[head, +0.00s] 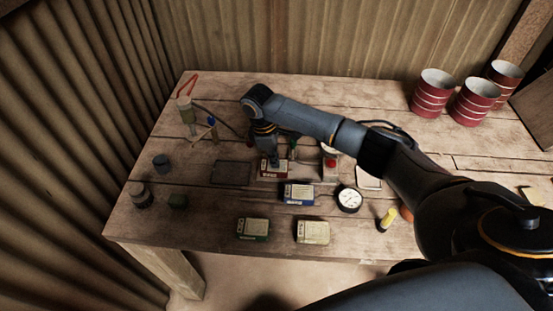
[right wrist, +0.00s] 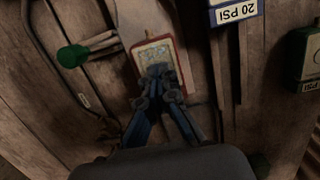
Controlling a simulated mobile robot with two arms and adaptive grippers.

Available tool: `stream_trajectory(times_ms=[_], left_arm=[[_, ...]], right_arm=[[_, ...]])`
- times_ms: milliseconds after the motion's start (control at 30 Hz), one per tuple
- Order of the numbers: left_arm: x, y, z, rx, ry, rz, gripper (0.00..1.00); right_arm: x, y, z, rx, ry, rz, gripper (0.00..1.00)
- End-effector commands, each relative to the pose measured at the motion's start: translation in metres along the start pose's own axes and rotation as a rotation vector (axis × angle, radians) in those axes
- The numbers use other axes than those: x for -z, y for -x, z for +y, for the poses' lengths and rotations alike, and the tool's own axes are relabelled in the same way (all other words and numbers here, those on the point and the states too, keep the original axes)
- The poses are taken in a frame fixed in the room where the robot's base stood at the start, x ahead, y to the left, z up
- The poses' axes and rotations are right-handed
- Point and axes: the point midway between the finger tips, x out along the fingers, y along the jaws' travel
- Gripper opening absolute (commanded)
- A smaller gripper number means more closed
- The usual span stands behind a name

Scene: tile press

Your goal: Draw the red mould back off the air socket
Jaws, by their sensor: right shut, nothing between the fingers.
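The red mould (head: 274,174) lies on the table near the middle of the head view. In the right wrist view the red mould (right wrist: 181,69) is a red-rimmed block with a pale speckled top. My right gripper (head: 274,160) points down at it; in the right wrist view its fingertips (right wrist: 160,72) are closed together over the near part of the speckled top. Nothing shows between the fingers, and I cannot tell whether they touch the mould. The air socket is not clearly made out, so its contact with the mould is unclear. My left gripper is not in view.
A blue-labelled box (head: 298,195) reading 20 PSI stands close by, with a green box (head: 252,229) and a cream box (head: 313,232) nearer the front. A round gauge (head: 348,199) lies to the right. A green knob (right wrist: 72,56) stands left of the mould. Red cans (head: 475,101) stand back right.

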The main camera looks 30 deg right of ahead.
Motion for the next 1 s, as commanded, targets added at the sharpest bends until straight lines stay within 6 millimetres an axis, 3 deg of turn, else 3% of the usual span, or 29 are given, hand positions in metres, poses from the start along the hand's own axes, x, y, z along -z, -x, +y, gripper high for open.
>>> stream_trajectory(times_ms=[500, 700, 1000], left_arm=[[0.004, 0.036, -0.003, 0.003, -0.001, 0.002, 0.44], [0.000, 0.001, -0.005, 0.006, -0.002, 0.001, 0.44], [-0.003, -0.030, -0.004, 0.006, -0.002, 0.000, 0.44]], right_arm=[[-0.004, 0.014, -0.009, 0.013, 0.007, 0.001, 0.00], [0.042, 0.012, -0.007, 0.009, 0.008, 0.007, 0.00], [0.100, 0.026, -0.007, 0.008, 0.005, 0.004, 0.00]])
